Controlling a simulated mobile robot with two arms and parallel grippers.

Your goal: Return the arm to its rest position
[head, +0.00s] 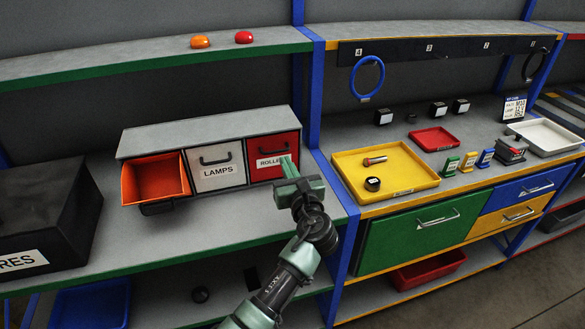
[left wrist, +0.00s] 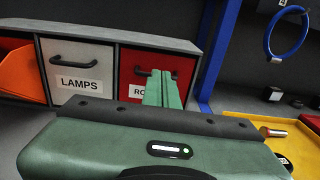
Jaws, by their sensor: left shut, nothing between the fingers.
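My left gripper (head: 289,166) is shut and empty. It is held in front of the red drawer (head: 264,166) labelled ROLLE..., whose label it partly covers. In the left wrist view its green fingers (left wrist: 162,90) are together in front of the same red drawer (left wrist: 133,67), near its dark handle. I cannot tell whether the fingertips touch the drawer. My left arm reaches up from the bottom middle of the head view. My right gripper is not in view.
The white LAMPS drawer (head: 215,167) is shut, and the orange drawer (head: 155,179) beside it is pulled out. A blue post (head: 315,100) stands just right of the gripper. Beyond it is a yellow tray (head: 424,182) holding small items. A black box (head: 45,215) stands at the left.

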